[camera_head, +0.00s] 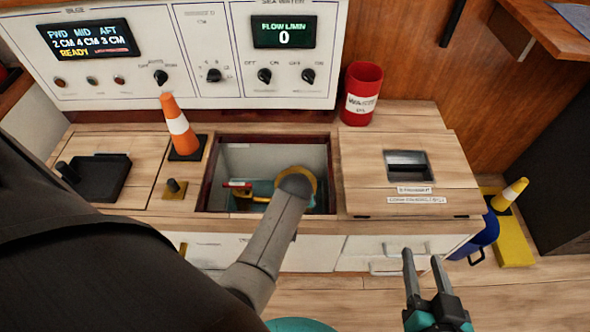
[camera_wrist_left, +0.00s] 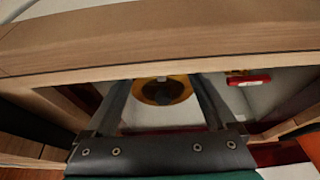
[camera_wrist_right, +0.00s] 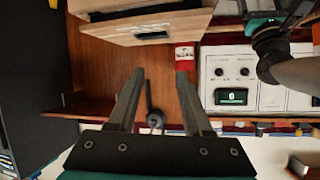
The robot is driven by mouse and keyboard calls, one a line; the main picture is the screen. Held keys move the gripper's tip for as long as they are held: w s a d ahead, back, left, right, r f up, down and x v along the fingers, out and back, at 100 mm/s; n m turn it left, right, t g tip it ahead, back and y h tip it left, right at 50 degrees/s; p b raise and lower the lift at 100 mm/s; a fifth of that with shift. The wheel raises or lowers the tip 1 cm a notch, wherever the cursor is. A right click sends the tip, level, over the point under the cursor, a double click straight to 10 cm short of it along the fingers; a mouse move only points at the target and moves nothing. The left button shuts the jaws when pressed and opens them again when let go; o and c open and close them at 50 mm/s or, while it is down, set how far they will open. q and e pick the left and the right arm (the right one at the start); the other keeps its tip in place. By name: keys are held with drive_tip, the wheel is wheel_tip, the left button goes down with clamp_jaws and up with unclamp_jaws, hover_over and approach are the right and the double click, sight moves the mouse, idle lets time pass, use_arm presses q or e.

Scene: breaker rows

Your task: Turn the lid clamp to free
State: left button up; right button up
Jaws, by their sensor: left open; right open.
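A yellow ring with a dark centre and a pale knob (camera_wrist_left: 162,92) lies inside the open well and shows between my left fingers. Part of the yellow ring (camera_head: 310,178) also shows in the head view beside my left arm. I cannot tell which part is the lid clamp. A red-handled part (camera_head: 237,184) is left of it in the well. My left gripper (camera_wrist_left: 162,80) is open and points into the well; my arm hides it in the head view. No contact with the ring is visible. My right gripper (camera_head: 421,257) is open and empty, in front of the cabinet's right end.
A wooden lid (camera_head: 365,165) covers the right side.

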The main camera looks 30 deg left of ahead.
use_arm(q)
drive_tip(key=shift+w+f+b, duration=0.1)
drive_tip(key=shift+f+b, duration=0.25)
drive_tip(key=shift+f, duration=0.05)
drive_tip(key=shift+w+a+f, duration=0.1)
drive_tip(key=shift+f, duration=0.1)
use_arm(e)
drive_tip(key=shift+s+a+r+t+y, duration=0.1)
drive_tip(key=shift+a+r+t+y, duration=0.15)
drive_tip(key=shift+a+r+t, duration=0.25)
drive_tip(key=shift+a+r+t+y, duration=0.25)
drive_tip(key=shift+a+t, duration=0.35)
drive_tip(key=shift+t, duration=0.2)
use_arm(q)
drive_tip(key=c, duration=1.4)
